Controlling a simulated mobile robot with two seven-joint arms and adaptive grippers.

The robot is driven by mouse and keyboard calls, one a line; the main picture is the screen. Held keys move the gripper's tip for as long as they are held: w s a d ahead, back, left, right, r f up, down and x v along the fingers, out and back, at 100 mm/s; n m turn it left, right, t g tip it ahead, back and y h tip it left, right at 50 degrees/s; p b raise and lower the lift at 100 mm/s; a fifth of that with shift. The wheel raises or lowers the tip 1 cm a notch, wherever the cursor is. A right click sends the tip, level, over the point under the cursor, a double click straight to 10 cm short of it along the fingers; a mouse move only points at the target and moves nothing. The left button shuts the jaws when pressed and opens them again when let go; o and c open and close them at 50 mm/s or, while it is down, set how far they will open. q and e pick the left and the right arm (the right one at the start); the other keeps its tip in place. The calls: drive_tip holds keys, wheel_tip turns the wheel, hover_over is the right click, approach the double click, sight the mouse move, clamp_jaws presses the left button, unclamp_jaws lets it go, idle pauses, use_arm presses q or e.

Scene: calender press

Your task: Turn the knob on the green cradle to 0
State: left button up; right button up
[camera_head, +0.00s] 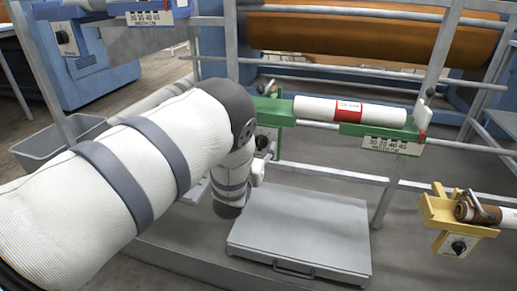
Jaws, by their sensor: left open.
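The green cradle (280,108) is right of centre on the rail frame. It holds a white roll (315,108) with a red-edged label. Its knob (262,142) is a small dark shape below the left end, largely hidden by my left arm, so its setting cannot be read. My left gripper (263,160) is small and partly hidden behind my arm's wrist. It is open and close to the knob; whether they touch cannot be told. My right gripper is out of view.
A blue cradle with a knob (62,37) is at upper left, and a yellow cradle (440,212) with its knob at right. A grey platform (300,240) lies on the floor below. A grey bin (45,148) stands at left. Metal rails cross behind.

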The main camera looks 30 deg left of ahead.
use_arm(q)
drive_tip(key=c, duration=1.1)
drive_tip(key=n+p, duration=0.1)
drive_tip(key=n, duration=0.2)
drive_tip(key=shift+a+r, duration=0.1)
drive_tip(key=n, duration=0.4)
drive_tip(key=shift+p, duration=0.4)
drive_tip(key=n, duration=0.4)
drive_tip(key=shift+s+a+f+n, duration=0.1)
drive_tip(key=shift+f+n, duration=0.15)
drive_tip(key=shift+n, duration=2.05)
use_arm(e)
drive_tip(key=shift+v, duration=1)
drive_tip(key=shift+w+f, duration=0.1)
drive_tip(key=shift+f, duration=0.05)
